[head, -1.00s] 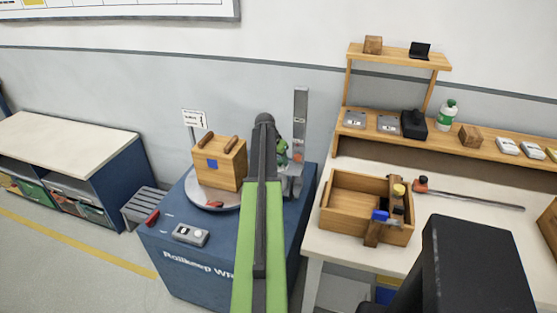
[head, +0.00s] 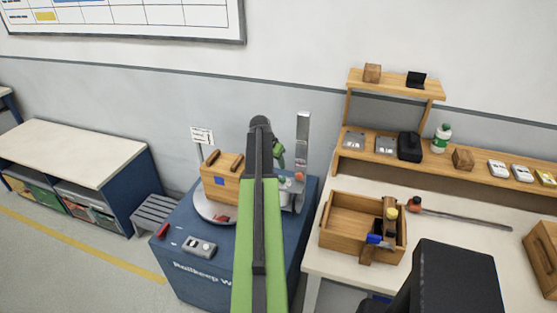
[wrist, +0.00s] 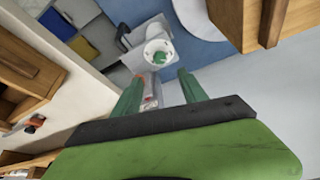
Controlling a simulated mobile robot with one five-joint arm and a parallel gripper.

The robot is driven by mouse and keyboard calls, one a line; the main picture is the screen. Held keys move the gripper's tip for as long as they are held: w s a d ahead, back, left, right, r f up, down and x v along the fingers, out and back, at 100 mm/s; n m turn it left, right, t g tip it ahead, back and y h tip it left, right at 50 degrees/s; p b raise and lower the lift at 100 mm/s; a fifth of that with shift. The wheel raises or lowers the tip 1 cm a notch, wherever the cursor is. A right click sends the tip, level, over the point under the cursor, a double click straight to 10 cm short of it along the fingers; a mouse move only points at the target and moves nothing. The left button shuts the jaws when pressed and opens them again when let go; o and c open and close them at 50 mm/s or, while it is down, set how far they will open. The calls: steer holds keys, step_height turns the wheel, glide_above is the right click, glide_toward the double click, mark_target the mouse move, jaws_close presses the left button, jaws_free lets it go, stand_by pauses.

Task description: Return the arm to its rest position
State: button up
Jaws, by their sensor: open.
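My green and black arm (head: 258,225) reaches forward over the blue cabinet in the head view. Its far end hides most of my gripper there. In the wrist view my gripper (wrist: 159,77) shows two green fingers spread apart with nothing between them. A white round part with a green centre (wrist: 159,53) lies beyond the fingertips. The wooden box (head: 222,182) with two dark handles and a blue square sits on a round grey plate (head: 207,212), left of my arm. A wooden block-like body (wrist: 247,20) is close to the right of the fingers in the wrist view.
The blue cabinet (head: 195,275) carries a grey control box (head: 199,247) and an upright grey post (head: 302,135). To the right, a workbench holds an open wooden tray (head: 340,243) and a shelf (head: 420,165). A grey stool (head: 157,212) stands left; floor is free there.

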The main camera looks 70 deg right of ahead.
steer(key=p+v, duration=0.2)
steer(key=v, duration=0.2)
steer(key=shift+r, duration=0.1)
